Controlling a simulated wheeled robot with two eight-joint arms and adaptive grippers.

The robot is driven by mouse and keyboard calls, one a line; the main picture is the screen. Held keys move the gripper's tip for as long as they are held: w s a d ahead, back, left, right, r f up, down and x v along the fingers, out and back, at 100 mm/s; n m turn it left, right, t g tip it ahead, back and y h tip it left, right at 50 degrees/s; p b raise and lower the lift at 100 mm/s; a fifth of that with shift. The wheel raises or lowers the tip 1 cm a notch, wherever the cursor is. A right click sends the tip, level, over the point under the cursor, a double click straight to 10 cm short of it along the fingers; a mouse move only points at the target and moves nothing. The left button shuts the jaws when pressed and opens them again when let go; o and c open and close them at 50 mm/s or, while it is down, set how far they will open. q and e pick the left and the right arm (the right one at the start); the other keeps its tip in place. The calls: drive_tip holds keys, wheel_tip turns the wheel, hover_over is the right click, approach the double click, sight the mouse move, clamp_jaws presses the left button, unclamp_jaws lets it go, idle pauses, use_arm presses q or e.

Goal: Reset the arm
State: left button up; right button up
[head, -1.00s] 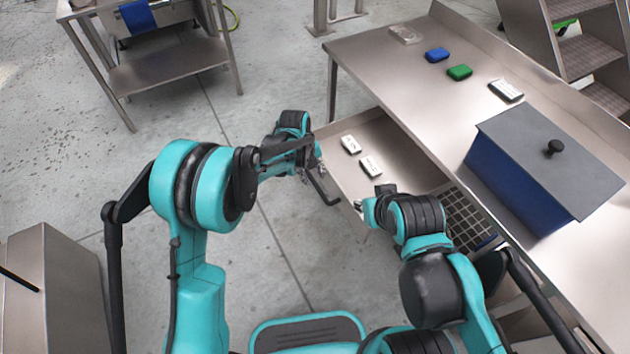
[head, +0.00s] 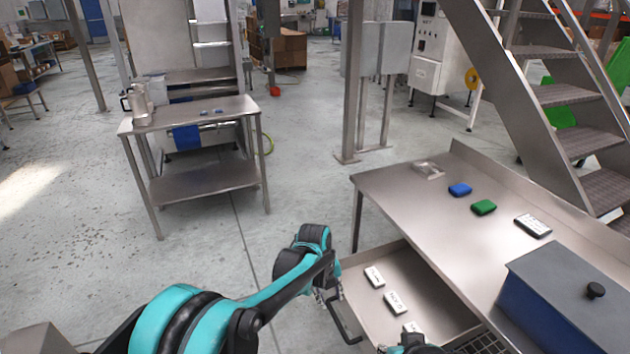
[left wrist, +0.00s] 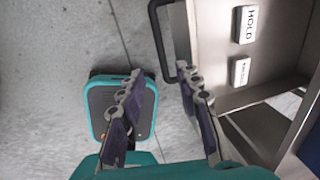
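My left gripper (left wrist: 160,100) is open and empty in the left wrist view, its two fingers apart beside the drawer's dark handle (left wrist: 160,45). In the head view the left gripper (head: 328,290) hangs at the left edge of the open drawer (head: 432,285), partly hidden by its own wrist. My right arm shows only as a small part at the bottom edge of the head view, and its fingers cannot be made out.
White labelled blocks (head: 396,302) lie in the drawer. On the steel table (head: 400,190) are a blue block (head: 460,190), a green block (head: 484,207), a white device (head: 533,226) and a lidded blue box (head: 540,312). Stairs (head: 560,95) rise behind. Floor left of the drawer is clear.

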use_arm(q)
drive_tip(key=s+a+r+n+t, duration=0.3)
drive_tip(key=s+a+r+n, duration=0.5)
drive_tip(key=a+r+n, duration=0.45)
drive_tip(key=s+a+f+n+t+y, duration=0.1)
drive_tip(key=s+a+n+t+y, duration=0.1)
drive_tip(key=s+a+n, duration=1)
drive_tip(key=s+n+t, duration=0.1)
drive_tip(key=s+n, duration=0.1)
drive_tip(key=n, duration=0.5)
drive_tip(key=shift+a, duration=0.15)
drive_tip(key=shift+f+n, duration=0.1)
drive_tip(key=shift+n, duration=0.15)
